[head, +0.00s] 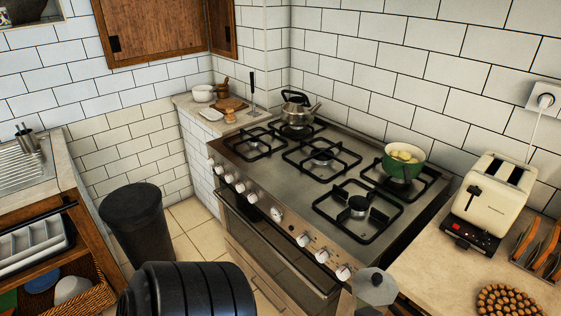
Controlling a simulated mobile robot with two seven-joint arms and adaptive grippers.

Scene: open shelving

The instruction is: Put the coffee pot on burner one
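A silver, faceted coffee pot (373,288) with a dark lid knob shows at the bottom edge, by the stove's front right corner. Its lower part is cut off, and I cannot tell what supports it. The steel stove (262,158) has several burners with black grates. No label shows which is burner one. Neither of my grippers can be made out.
A kettle (298,112) stands on the far back burner, and a green pot (404,163) on the back right burner. A toaster (494,194) and a wooden trivet (508,300) are on the right counter. A dark bin (138,225) stands left of the stove.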

